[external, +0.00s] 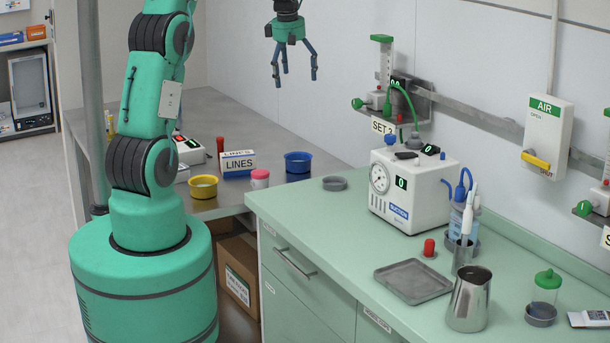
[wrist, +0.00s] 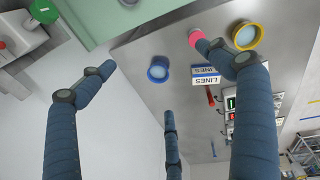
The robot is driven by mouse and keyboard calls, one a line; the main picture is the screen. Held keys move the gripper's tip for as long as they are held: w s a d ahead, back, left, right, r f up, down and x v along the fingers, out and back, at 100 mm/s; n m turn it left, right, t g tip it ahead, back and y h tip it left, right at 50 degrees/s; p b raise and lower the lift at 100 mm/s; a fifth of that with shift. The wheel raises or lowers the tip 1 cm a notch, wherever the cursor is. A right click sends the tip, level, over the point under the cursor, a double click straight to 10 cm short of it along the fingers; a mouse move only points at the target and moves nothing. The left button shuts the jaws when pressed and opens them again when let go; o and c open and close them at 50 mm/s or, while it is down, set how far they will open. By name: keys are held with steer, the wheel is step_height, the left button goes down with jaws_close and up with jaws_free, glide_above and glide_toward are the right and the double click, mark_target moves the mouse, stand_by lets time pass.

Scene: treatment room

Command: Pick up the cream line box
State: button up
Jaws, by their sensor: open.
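A cream box labelled LINES (external: 239,164) with a blue band stands on the grey metal bench between a yellow cup and a blue cup. In the wrist view the LINES box (wrist: 207,82) shows between two of my fingers, at a distance. My gripper (external: 293,74) is open and empty, fingers pointing down, high in the air above and to the right of the box in the picture. Its three spread fingers (wrist: 155,77) fill much of the wrist view. None of them touches anything.
Close to the box are a yellow cup (external: 203,187), a blue cup (external: 298,162), a pink-lidded jar (external: 260,179) and a red item (external: 220,144). A meter box (external: 190,150) stands behind. The green counter (external: 300,195) at right carries a pump unit (external: 408,190).

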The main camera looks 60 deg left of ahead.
steer(key=s+a+f+n+g+p, duration=0.1)
steer(key=a+f+n+p, duration=0.15)
steer(key=a+f, duration=0.4)
steer(key=a+f+n+p, duration=0.1)
steer(key=a+f+n, duration=0.2)
steer(key=a, duration=0.6)
steer(key=n+h+p, duration=0.1)
steer(key=n+p, duration=0.2)
steer(key=n, duration=0.3)
glide_above(237, 153)
step_height(237, 153, down, 11)
steer(key=shift+a+g, duration=0.15)
steer(key=shift+g, duration=0.15)
steer(key=shift+s, duration=0.1)
steer(key=shift+f, duration=4.3)
steer(key=shift+f, duration=0.1)
steer(key=shift+f, duration=2.5)
